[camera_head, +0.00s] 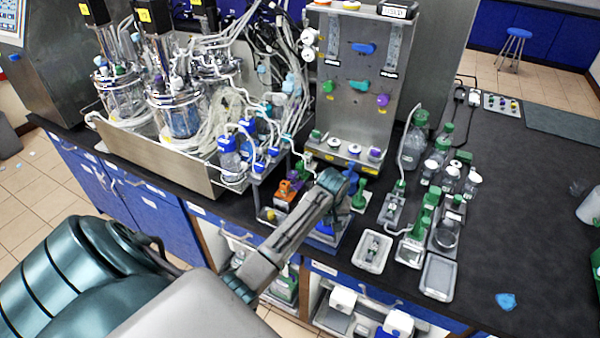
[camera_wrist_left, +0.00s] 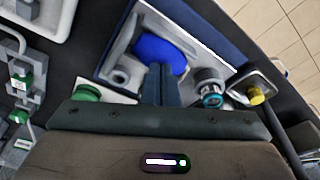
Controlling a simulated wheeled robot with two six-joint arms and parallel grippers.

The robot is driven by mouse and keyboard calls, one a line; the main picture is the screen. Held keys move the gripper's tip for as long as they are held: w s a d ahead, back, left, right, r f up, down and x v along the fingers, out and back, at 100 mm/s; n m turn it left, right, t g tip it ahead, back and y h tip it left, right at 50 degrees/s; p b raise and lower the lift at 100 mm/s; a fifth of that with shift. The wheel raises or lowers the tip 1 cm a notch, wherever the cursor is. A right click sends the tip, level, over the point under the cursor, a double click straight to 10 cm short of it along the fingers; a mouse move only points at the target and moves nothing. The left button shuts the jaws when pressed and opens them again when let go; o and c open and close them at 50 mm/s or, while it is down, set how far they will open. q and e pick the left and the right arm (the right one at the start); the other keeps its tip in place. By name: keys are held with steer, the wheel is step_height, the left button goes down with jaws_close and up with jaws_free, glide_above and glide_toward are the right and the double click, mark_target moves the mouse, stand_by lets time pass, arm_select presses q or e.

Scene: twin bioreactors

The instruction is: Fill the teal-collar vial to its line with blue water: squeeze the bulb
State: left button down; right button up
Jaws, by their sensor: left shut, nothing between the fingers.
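My left gripper (camera_head: 333,183) reaches in from the left over the bench's front edge. In the left wrist view its fingers (camera_wrist_left: 161,82) are shut with nothing between them, and their tips overlap the near edge of the blue bulb (camera_wrist_left: 158,50). I cannot tell whether they press on it. The bulb sits on a pale stand with a blue edge (camera_wrist_left: 112,42). A vial with a teal collar (camera_wrist_left: 211,97) stands right of the fingers; its fill line and water level cannot be made out. In the head view the arm hides most of this station. My right gripper is not in view.
A green cap (camera_wrist_left: 87,93) lies left of the fingers and a yellow-tipped part (camera_wrist_left: 256,96) at right. A steel panel (camera_head: 350,100) stands behind, with bioreactors (camera_head: 178,112) at left. Bottles and trays (camera_head: 437,277) crowd the right; farther right, the dark bench (camera_head: 540,210) is mostly clear.

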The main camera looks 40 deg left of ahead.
arm_select(q)
steer(key=shift+f, duration=0.55)
steer(key=shift+r, duration=0.1)
steer(key=shift+r+p, duration=0.55)
steer(key=shift+r, duration=0.75)
